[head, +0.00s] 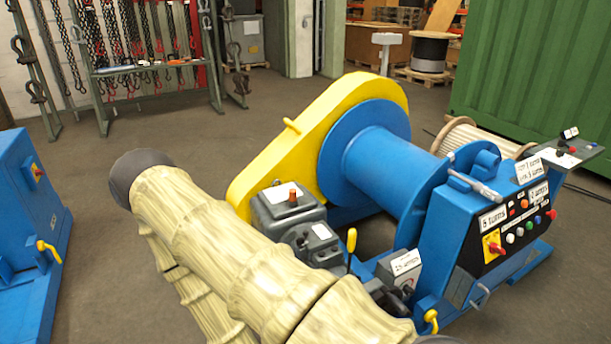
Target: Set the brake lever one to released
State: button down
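A blue winch with a drum (372,155) and a yellow chain guard (310,130) stands in the middle. An upright lever with a yellow grip (351,241) rises beside the grey gearbox (290,208), leaning only slightly. A lever with a pale grip (474,186) lies slantwise on top of the blue control cabinet. A small yellow handle (431,318) sits low at the cabinet's front left. I cannot tell which of these is brake lever one; no label naming it is readable. My arm crosses the foreground and hides part of the winch base. My gripper is not in view.
A control panel (517,222) with buttons and a red knob faces the right front. Another blue machine (25,240) with a yellow handle (48,250) stands at the left. A green container (545,80) closes off the right back. Open floor (110,200) lies between the machines.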

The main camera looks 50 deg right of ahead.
aim_at(353, 232)
jog(key=z, duration=0.25)
jog(key=i, duration=0.85)
jog(key=z, duration=0.95)
jog(key=i, duration=0.35)
jog(key=z, duration=0.35)
